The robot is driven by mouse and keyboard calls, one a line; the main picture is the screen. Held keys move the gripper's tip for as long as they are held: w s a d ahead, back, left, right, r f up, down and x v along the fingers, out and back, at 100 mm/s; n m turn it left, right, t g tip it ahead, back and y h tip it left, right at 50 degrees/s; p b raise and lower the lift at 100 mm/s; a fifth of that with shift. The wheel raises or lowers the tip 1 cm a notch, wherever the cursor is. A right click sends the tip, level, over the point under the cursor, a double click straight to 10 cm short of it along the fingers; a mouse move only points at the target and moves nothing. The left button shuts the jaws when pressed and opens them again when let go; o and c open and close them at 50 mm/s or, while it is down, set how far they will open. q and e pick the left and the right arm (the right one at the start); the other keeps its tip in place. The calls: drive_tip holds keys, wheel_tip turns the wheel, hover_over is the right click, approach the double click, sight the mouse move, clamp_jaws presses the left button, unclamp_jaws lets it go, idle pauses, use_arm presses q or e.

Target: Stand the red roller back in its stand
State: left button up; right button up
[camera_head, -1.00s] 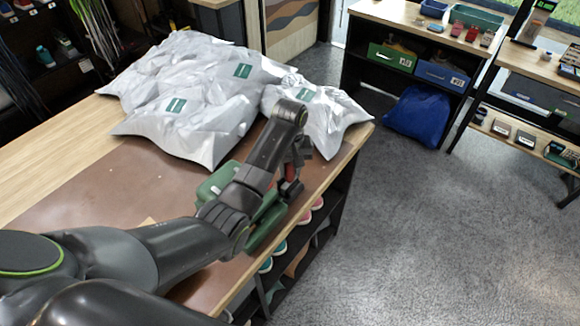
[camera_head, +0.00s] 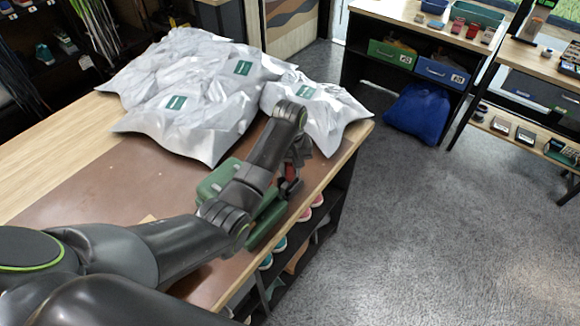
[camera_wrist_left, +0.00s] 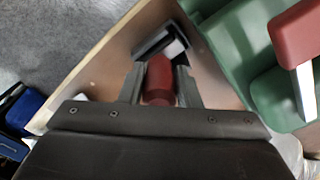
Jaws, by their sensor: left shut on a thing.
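My left gripper (camera_wrist_left: 160,88) is shut on the red roller (camera_wrist_left: 160,77), whose red part shows between the two fingers in the left wrist view. A dark piece with a pale block (camera_wrist_left: 168,48) lies just beyond the fingertips; I cannot tell whether it is the stand or part of the roller. In the head view my left gripper (camera_head: 291,180) is low over the table's right edge, beside the green case, and my arm partly hides it. The stand cannot be made out clearly. My right gripper is not in view.
A green case (camera_head: 215,178) lies on the brown mat (camera_head: 100,185), close to the gripper; a red-handled thing (camera_wrist_left: 300,35) is on it. Grey-white bags (camera_head: 185,115) fill the table's far end. Shoes (camera_head: 305,213) sit on the shelf below. The floor to the right is clear.

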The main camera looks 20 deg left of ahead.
use_arm(q)
drive_tip(key=shift+w+a+p, duration=0.1)
drive_tip(key=shift+a+p, duration=0.2)
drive_tip(key=shift+p, duration=0.1)
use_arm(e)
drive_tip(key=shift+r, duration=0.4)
use_arm(q)
drive_tip(key=o, duration=1)
drive_tip(key=shift+o, duration=0.2)
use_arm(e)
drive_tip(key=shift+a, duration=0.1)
